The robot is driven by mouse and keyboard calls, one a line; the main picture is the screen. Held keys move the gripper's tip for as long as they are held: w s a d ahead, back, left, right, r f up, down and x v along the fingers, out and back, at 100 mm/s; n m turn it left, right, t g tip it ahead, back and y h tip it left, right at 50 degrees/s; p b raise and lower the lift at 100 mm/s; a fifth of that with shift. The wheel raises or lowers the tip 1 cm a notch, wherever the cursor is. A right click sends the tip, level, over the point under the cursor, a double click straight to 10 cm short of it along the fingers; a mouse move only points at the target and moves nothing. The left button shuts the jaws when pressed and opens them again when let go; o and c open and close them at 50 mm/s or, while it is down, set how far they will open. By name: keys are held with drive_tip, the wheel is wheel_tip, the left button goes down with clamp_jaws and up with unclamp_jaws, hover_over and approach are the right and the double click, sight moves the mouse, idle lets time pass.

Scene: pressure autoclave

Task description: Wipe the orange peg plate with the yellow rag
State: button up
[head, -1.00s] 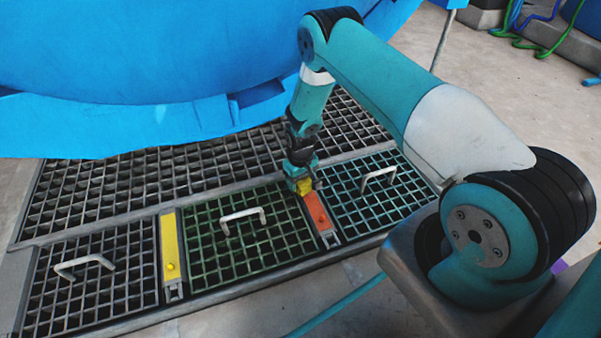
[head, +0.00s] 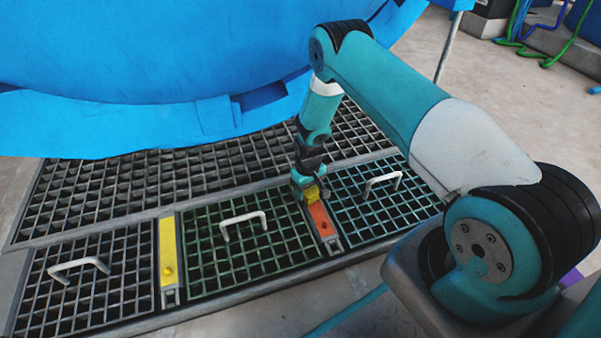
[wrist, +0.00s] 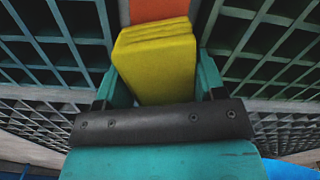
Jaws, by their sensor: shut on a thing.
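The orange peg plate (head: 321,220) is a narrow strip between the green grate and the teal grate, with a small peg near its front end. My gripper (head: 309,191) is over the plate's far end, pointing down. It is shut on the folded yellow rag (head: 312,194). In the wrist view the rag (wrist: 155,60) sits between the two teal fingers, with the orange plate (wrist: 158,10) just beyond it. The rag is at or very near the plate's surface; I cannot tell whether it touches. The plate's far end is hidden behind the rag and gripper.
A yellow peg plate (head: 167,252) lies between the dark left grate (head: 100,300) and the green grate (head: 200,270). White handles stand up from the green grate (head: 244,222), the teal grate (head: 383,183) and the left grate (head: 79,267). The blue vessel (head: 150,60) looms behind.

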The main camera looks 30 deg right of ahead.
drive_tip(key=shift+w+a, duration=0.15)
drive_tip(key=shift+a, duration=0.6)
drive_tip(key=shift+w+d+r, duration=0.1)
drive_tip(key=shift+w+d, duration=0.15)
drive_tip(key=shift+d, duration=0.05)
drive_tip(key=shift+s+d+r, duration=0.1)
drive_tip(key=shift+s+d, duration=0.1)
drive_tip(key=shift+d, duration=0.35)
drive_tip(key=shift+s+d+f, duration=0.1)
drive_tip(key=shift+d+f, duration=0.15)
drive_tip(key=shift+d, duration=0.4)
drive_tip(key=shift+s+d+r, duration=0.1)
drive_tip(key=shift+s+d, duration=0.05)
drive_tip(key=shift+d, duration=0.5)
drive_tip(key=shift+w+a+p, duration=0.2)
drive_tip(key=shift+a+p, duration=0.05)
drive_tip(key=shift+a, duration=0.7)
drive_tip(key=shift+w+a+p, duration=0.15)
drive_tip(key=shift+a+p, duration=0.05)
drive_tip(key=shift+a, duration=0.75)
drive_tip(key=shift+a+r+p, duration=0.2)
drive_tip(key=shift+r+p, duration=0.55)
drive_tip(key=shift+r, duration=0.5)
drive_tip(key=shift+r+p, duration=2.4)
drive_tip(key=shift+r, duration=0.35)
